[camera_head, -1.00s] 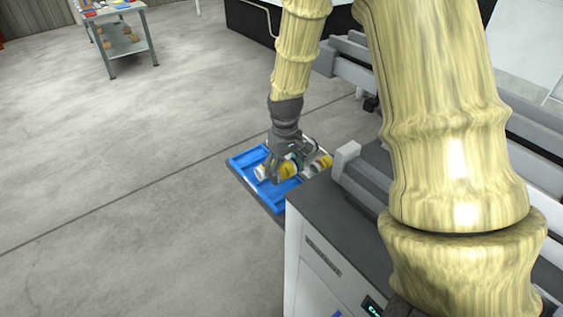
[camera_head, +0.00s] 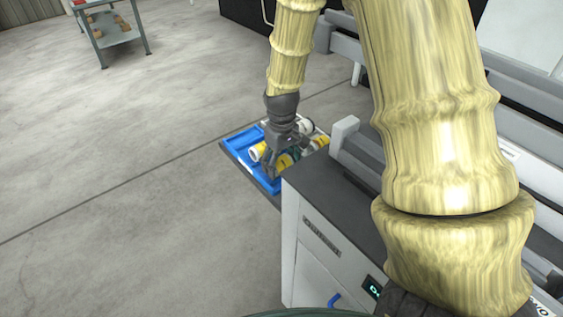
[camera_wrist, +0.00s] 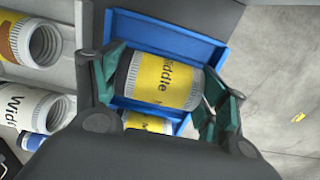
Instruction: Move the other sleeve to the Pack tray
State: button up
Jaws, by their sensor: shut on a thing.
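My gripper (camera_head: 283,160) is low over the blue tray (camera_head: 237,153) at the end of the grey-topped machine. In the wrist view, its green-padded fingers (camera_wrist: 162,90) are shut on a yellow-labelled sleeve (camera_wrist: 165,80) reading "Widdle", with one finger at each end. The sleeve lies across the blue tray's opening; whether it touches the tray floor I cannot tell. A second yellow-labelled piece (camera_wrist: 148,122) shows beneath it, partly hidden. In the head view, a white-ended yellow sleeve (camera_head: 257,152) shows left of my fingers. Which tray is the Pack tray I cannot read.
White threaded containers (camera_wrist: 35,105) lie left of the blue tray in the wrist view; one carries an orange label (camera_wrist: 18,38). The machine's dark top (camera_head: 318,190) is close on the right. Open floor (camera_head: 120,190) lies to the left. A grey cart (camera_head: 110,30) stands far off.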

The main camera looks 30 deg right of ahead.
jog(key=o, duration=1.5)
notch_tip(320, 180, up, 18)
jog(key=p, duration=0.6)
jog(key=shift+f, duration=0.2)
dwell(0.5)
